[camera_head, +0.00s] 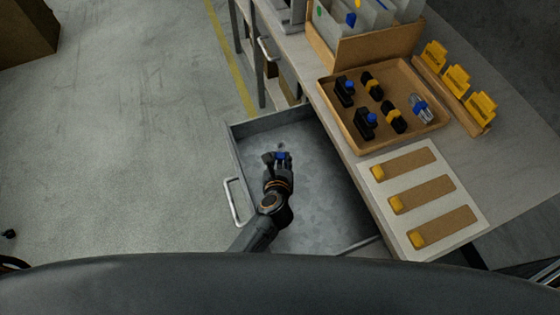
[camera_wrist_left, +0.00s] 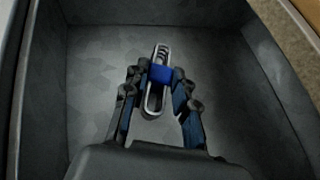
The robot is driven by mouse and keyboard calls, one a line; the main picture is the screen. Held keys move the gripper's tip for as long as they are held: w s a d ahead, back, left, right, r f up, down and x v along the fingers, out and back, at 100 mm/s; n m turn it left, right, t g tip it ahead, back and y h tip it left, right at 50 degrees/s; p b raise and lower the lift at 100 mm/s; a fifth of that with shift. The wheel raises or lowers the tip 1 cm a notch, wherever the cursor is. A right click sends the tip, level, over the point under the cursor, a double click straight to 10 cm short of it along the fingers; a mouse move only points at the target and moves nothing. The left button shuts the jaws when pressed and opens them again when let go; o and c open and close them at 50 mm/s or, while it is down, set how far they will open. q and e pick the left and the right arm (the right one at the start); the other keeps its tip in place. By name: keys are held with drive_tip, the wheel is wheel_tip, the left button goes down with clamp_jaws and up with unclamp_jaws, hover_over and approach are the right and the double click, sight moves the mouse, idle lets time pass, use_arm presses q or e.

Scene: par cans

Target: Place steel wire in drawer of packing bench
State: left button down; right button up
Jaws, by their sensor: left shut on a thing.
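The packing bench (camera_head: 490,120) has its grey metal drawer (camera_head: 320,205) pulled open on the left side, with a handle on its outer front. My left gripper (camera_head: 278,157) is over the inside of the drawer. In the left wrist view its fingers (camera_wrist_left: 159,92) are shut on the steel wire (camera_wrist_left: 160,52), a small looped silver piece with a blue band (camera_wrist_left: 161,74) around its middle. The drawer floor (camera_wrist_left: 95,65) shows bare around it. I cannot tell whether the wire touches the floor. My right gripper is not in view.
On the bench, a cardboard tray (camera_head: 343,143) holds black pieces with blue or yellow parts and another silver wire piece (camera_head: 421,109). A white board (camera_head: 383,222) with brown strips and yellow ends lies in front. Yellow cards (camera_head: 455,79) stand at right.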

use_arm(q)
drive_tip(key=shift+f, duration=0.5)
drive_tip(key=shift+f, duration=0.1)
drive_tip(key=c, duration=1.1)
unclamp_jaws()
drive_tip(key=shift+o, duration=0.2)
drive_tip(key=shift+r, duration=0.2)
drive_tip(key=v, duration=1)
drive_tip(key=shift+s, duration=0.4)
drive_tip(key=shift+s+r, duration=0.4)
drive_tip(key=shift+s, duration=0.15)
